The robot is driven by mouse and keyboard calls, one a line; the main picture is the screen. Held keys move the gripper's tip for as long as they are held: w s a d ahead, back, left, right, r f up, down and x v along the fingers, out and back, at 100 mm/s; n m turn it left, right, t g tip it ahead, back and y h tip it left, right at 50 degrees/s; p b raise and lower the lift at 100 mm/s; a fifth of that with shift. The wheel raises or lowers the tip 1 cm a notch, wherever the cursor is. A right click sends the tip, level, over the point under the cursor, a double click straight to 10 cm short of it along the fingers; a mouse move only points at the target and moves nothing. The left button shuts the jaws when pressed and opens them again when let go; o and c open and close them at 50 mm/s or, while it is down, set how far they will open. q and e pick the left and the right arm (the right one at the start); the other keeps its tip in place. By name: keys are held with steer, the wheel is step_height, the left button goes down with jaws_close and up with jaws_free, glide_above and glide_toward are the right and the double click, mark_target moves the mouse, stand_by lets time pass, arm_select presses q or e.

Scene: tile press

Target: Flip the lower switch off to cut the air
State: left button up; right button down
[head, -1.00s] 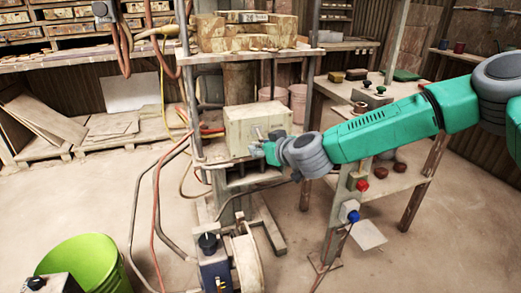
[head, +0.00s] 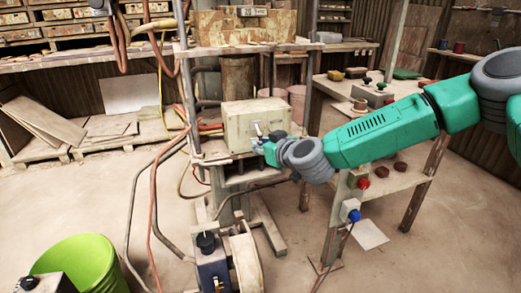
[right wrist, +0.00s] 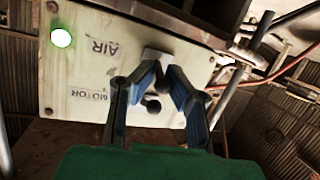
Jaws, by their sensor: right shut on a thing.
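The control box (head: 240,125) is a pale box on the press stand. In the right wrist view its panel (right wrist: 75,68) appears upside down, with an AIR label (right wrist: 102,48) and a MOTOR label (right wrist: 90,92). A green lamp (right wrist: 61,38) is lit near AIR. My right gripper (head: 266,143) is at the box's front. In the wrist view its blue fingertips (right wrist: 166,75) are closed in on the air switch (right wrist: 155,55), level with AIR; they partly hide its lever. A dark motor switch (right wrist: 152,103) shows between the fingers. My left gripper is out of view.
Hoses (head: 156,200) hang at the left of the stand. A green bucket (head: 85,262) stands at front left. A bench with a blue button (head: 354,216) is to the right.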

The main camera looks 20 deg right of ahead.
steer(key=shift+a+f+n+t+y+b, duration=0.1)
steer(key=shift+f+n+t+y+b, duration=0.35)
steer(key=shift+t+b, duration=1.15)
steer(key=shift+a+f+n+t+y+b, duration=0.1)
steer(key=shift+f+n+t+y+b, duration=0.45)
steer(key=shift+b, duration=1.7)
steer(key=shift+a+f+n+t+y+b, duration=0.1)
steer(key=shift+f+t+y+b, duration=0.45)
steer(key=shift+t+b, duration=1.3)
steer(key=shift+f, duration=0.15)
steer(key=c, duration=1.7)
jaws_free()
steer(key=shift+s, duration=0.1)
steer(key=shift+o, duration=0.8)
steer(key=shift+r+h, duration=0.2)
steer(key=shift+h, duration=0.15)
steer(key=shift+d, duration=0.1)
steer(key=shift+s, duration=0.1)
steer(key=v, duration=1.1)
steer(key=shift+s+f, duration=0.2)
steer(key=shift+f, duration=0.15)
steer(key=shift+d, duration=0.1)
